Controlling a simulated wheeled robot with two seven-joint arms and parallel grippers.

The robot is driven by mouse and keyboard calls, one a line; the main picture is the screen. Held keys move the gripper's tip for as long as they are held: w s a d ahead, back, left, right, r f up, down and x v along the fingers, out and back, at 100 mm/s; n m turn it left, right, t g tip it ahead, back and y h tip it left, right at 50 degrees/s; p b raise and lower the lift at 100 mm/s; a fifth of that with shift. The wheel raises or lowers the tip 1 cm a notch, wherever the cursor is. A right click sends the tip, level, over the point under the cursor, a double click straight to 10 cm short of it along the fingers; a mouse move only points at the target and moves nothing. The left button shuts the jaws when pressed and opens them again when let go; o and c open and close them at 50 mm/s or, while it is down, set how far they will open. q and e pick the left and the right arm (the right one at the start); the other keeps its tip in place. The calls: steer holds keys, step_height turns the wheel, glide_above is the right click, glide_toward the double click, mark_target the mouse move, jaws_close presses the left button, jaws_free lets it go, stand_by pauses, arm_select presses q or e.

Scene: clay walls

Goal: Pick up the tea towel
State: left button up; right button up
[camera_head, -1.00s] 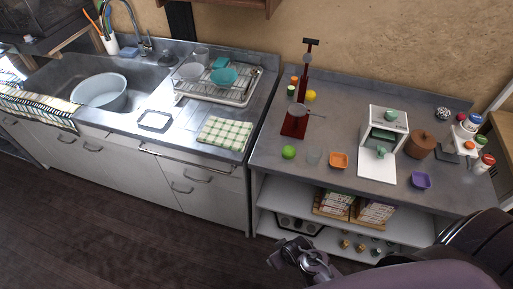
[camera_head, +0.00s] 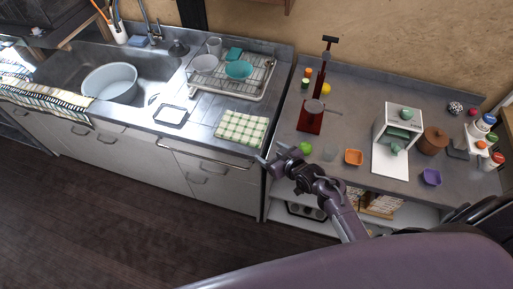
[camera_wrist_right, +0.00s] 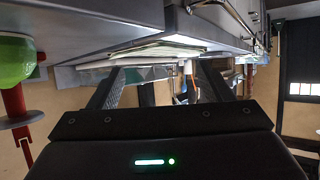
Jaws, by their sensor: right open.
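A green-and-white checked tea towel (camera_head: 241,127) lies flat on the steel counter, near its front edge and right of the sink. It also shows edge-on as a pale, thin layer in the right wrist view (camera_wrist_right: 150,52). My right gripper (camera_head: 268,159) is open and empty, in front of the counter's edge, a little right of and nearer than the towel. In the right wrist view its two dark fingers (camera_wrist_right: 162,76) stand apart, with the towel beyond them. The gripper does not appear to touch the towel. My left gripper is not in view.
A dish rack (camera_head: 232,77) stands behind the towel, and a square frame-like item (camera_head: 171,115) lies left of it. A green lime (camera_head: 305,147) and a red stand (camera_head: 311,120) are on the right-hand counter. A striped cloth (camera_head: 40,95) hangs over the sink's front.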

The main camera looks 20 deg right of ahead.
steer(key=b+x, duration=0.3)
steer(key=x, duration=0.2)
steer(key=shift+d+f, duration=0.1)
steer(key=shift+w+a+f+b, duration=0.2)
steer(key=shift+w+b, duration=0.25)
steer(key=shift+w, duration=0.05)
steer(key=shift+w, duration=0.1)
steer(key=shift+c, duration=0.2)
steer(key=shift+f, duration=0.1)
jaws_close()
stand_by(0.5)
